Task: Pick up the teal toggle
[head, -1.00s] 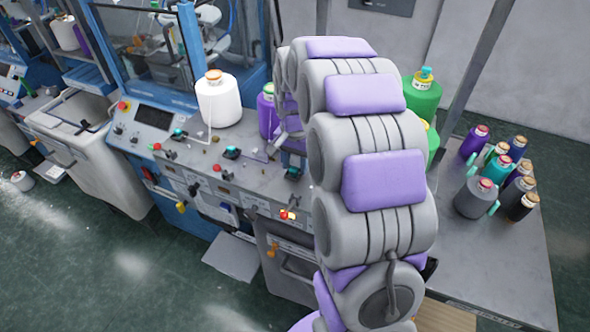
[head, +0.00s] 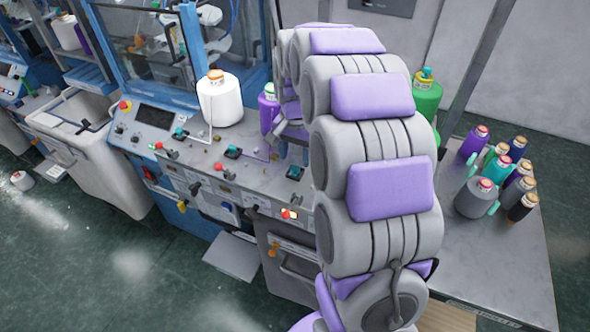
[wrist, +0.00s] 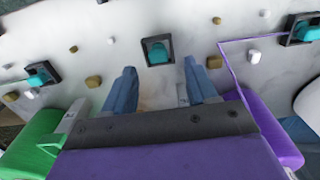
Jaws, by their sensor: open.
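Teal toggles in black square frames sit on the machine's grey top. In the wrist view one teal toggle (wrist: 157,52) lies just beyond and between the tips of my gripper (wrist: 162,82). A second toggle (wrist: 42,73) is at the left and a third (wrist: 305,30) at the upper right. My gripper's two blue-grey fingers are apart with nothing between them. In the head view toggles show at the back (head: 180,133), the middle (head: 232,152) and nearest my arm (head: 295,172). My gripper is mostly hidden behind my arm there.
A white yarn cone (head: 219,100) and a purple cone (head: 268,108) stand on the machine top; a green cone (head: 426,98) is behind my arm. Purple thread (wrist: 235,75) runs beside the right finger. Several cones crowd the right table (head: 505,255). Small knobs dot the panel.

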